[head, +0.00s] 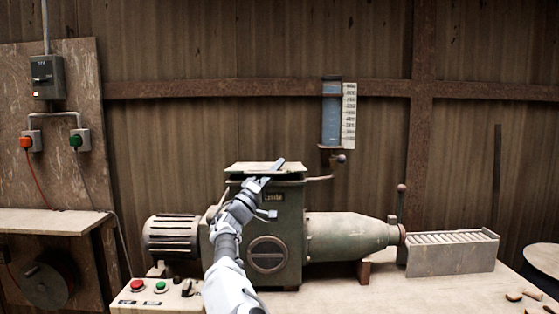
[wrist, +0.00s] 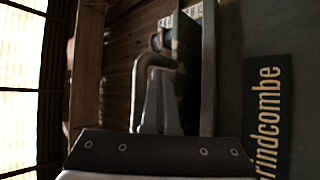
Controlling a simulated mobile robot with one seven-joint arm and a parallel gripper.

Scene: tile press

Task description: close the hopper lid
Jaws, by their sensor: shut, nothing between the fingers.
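The hopper lid (head: 250,167) is a pale, dusty plate at the top of the green press housing (head: 290,222). It looks nearly flat, with a dark band under it; I cannot tell whether it rests fully on the rim. My gripper (head: 277,163) is shut and empty. Its tips are at the lid's right part in the head view; contact is unclear. In the wrist view, my grey fingers (wrist: 163,108) point past the green edge of the housing (wrist: 208,75), beside the nameplate (wrist: 268,115). The lid is not clear there.
A motor (head: 172,234) is at left, a barrel (head: 345,232) and slotted rack (head: 453,252) at right. A button box (head: 155,290) sits in front. The bench's right front is mostly clear.

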